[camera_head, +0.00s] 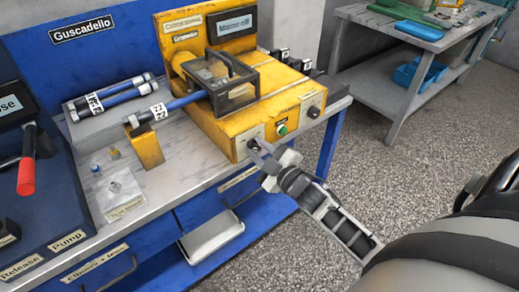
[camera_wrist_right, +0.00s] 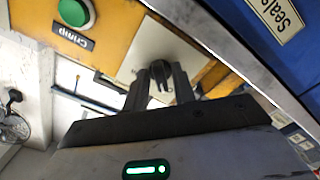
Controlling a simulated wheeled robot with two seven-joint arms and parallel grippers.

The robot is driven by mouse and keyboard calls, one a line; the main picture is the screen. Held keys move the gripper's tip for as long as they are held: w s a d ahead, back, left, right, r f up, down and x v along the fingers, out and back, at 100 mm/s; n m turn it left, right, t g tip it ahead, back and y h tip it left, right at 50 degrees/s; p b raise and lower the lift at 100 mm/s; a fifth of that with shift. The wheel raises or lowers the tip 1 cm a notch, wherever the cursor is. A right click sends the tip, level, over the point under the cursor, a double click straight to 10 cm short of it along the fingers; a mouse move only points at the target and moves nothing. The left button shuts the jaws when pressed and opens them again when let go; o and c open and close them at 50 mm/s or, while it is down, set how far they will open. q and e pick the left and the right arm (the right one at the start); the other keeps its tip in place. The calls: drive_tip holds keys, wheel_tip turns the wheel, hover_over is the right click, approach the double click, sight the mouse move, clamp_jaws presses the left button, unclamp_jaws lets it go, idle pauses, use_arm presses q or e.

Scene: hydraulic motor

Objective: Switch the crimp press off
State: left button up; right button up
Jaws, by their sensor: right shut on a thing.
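The yellow crimp press (camera_head: 225,125) stands on the workbench, and its dark display (camera_head: 235,24) appears to read "Mains off". My right gripper (camera_head: 257,148) is at the left part of the press's front face. In the right wrist view its two dark fingers (camera_wrist_right: 160,82) are shut on a small black switch knob (camera_wrist_right: 159,76) on a pale plate (camera_wrist_right: 139,62). The fingers hide part of the knob, so its exact angle is hard to tell. A green button (camera_head: 282,129) labelled "Crimp" is to the right of the switch. My left gripper is out of view.
A hose (camera_head: 185,101) runs from the press's guarded head to a yellow stand (camera_head: 145,145). A dark round knob (camera_head: 314,112) is at the press's right front. A red-handled lever (camera_head: 27,175) is at far left. An open metal tray (camera_head: 211,236) sits below the bench edge.

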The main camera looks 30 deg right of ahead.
idle(0.3)
drive_tip(key=o, duration=0.7)
drive_tip(key=shift+s, duration=0.1)
drive_tip(key=s, duration=0.5)
drive_tip(key=s+d+b, duration=0.1)
drive_tip(key=s, duration=0.9)
drive_tip(key=shift+s+d, duration=0.15)
drive_tip(key=shift+s, duration=0.2)
drive_tip(key=s+a+f+m+g, duration=0.1)
drive_tip(key=a+f+m+g, duration=0.1)
drive_tip(key=a, duration=0.3)
drive_tip(key=a+f+m+g+y, duration=0.1)
drive_tip(key=a+f+m+g, duration=0.2)
drive_tip(key=a+f, duration=0.1)
drive_tip(key=s+a+f+m+g, duration=0.1)
drive_tip(key=a+f+m+g, duration=0.1)
drive_tip(key=a+f, duration=0.2)
drive_tip(key=shift+s+a+g+y, duration=0.15)
drive_tip(key=shift+s+a+y, duration=0.05)
drive_tip(key=shift+a, duration=0.6)
drive_tip(key=shift+s+a+g+y, duration=0.15)
drive_tip(key=shift+a+y, duration=0.05)
drive_tip(key=shift+a, duration=0.6)
